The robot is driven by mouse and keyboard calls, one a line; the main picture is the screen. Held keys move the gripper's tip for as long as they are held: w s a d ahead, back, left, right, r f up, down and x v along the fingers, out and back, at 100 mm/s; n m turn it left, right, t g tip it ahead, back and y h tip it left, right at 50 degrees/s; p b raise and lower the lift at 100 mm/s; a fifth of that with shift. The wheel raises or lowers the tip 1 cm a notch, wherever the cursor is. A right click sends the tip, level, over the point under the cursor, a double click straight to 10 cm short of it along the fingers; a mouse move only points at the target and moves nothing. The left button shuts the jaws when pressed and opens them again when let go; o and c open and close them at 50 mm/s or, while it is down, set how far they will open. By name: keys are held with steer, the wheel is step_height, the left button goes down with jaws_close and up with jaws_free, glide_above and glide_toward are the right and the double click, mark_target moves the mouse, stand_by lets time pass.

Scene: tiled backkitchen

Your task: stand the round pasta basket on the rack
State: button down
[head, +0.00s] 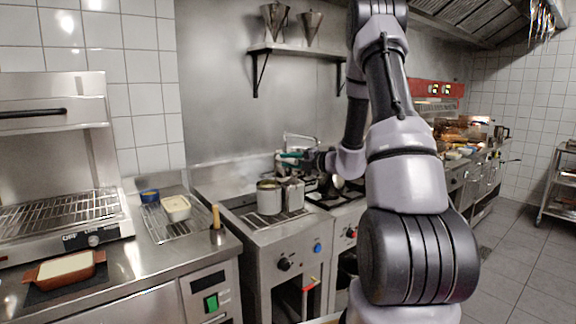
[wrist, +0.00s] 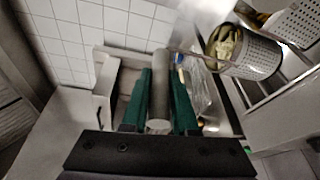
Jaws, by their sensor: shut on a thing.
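My gripper (wrist: 160,90), with green fingers, is shut on a grey cylindrical handle (wrist: 158,95) in the wrist view. A thin rod seems to run from the handle to the round pasta basket (wrist: 250,55), a perforated metal cylinder with pale pasta inside. In the head view my gripper (head: 290,156) is above the cooker, and the round basket (head: 269,200) shows below it, beside a squarer basket (head: 293,194). I cannot tell whether the round basket touches the cooker. The wire rack (head: 168,230) lies on the left counter; part of it shows in the wrist view (wrist: 199,92).
A cream-coloured tub (head: 175,208) and a blue bowl (head: 149,196) are at the rack's back. A pot with an upright wooden handle (head: 216,232) stands at its right. A grill (head: 60,215) stands left, with a brown dish (head: 66,269) in front. A wall shelf (head: 295,50) hangs above.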

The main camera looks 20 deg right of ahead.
steer(key=shift+f, duration=0.6)
steer(key=c, duration=0.7)
jaws_free()
steer(key=shift+f, duration=0.15)
